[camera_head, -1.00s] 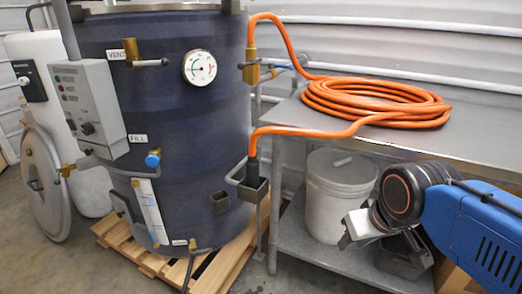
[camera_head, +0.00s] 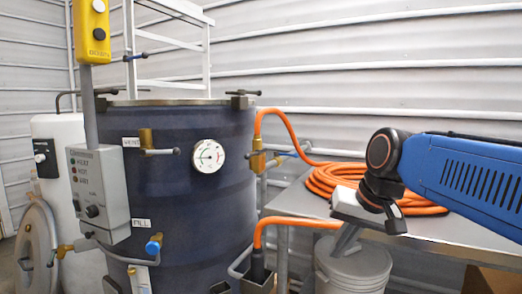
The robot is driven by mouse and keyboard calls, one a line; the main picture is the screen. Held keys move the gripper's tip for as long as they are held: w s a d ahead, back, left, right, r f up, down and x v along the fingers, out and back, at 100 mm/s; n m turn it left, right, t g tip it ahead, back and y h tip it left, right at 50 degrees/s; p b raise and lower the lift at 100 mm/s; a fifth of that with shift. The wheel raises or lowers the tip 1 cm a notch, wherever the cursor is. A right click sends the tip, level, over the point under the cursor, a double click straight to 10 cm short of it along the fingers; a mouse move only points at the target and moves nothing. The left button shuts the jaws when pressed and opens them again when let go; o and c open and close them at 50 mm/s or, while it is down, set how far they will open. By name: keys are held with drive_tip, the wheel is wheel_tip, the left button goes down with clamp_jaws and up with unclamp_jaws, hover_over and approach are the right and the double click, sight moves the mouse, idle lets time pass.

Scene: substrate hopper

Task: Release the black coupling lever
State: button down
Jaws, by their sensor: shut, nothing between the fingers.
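The orange hose (camera_head: 283,125) joins a brass coupling (camera_head: 257,161) on the right side of the dark blue tank (camera_head: 190,215). A small dark lever (camera_head: 275,161) shows beside that coupling, close to a blue handle (camera_head: 290,154). At this size I cannot tell whether it is the black coupling lever or how it is set.
A metal table (camera_head: 300,200) bears the coiled hose (camera_head: 335,178). The white bucket (camera_head: 352,272) stands below its front edge. A grey control box (camera_head: 98,192), a yellow pendant (camera_head: 93,32) and a gauge (camera_head: 207,156) are at the left. Free air lies between gripper and tank.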

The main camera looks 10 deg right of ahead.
drive_tip(key=w+a+r+m+y, duration=0.2)
drive_tip(key=w+r, duration=0.9)
drive_tip(key=r, duration=0.2)
drive_tip(key=w+a+r+m+y, duration=0.1)
drive_tip(key=w+a+r+y, duration=0.1)
drive_tip(key=w+r, duration=0.8)
wheel_tip(320, 180, up, 3)
drive_tip(key=shift+w+a+f+m+y, duration=0.1)
drive_tip(key=shift+w+a+m+y, duration=0.2)
drive_tip(key=shift+w+a+m, duration=0.15)
approach(258, 153)
drive_tip(key=s+a+f, duration=0.2)
drive_tip(key=s+f, duration=0.1)
drive_tip(key=f, duration=0.1)
drive_tip(key=w+a, duration=0.1)
drive_tip(key=w+a+f, duration=0.1)
drive_tip(key=a, duration=0.1)
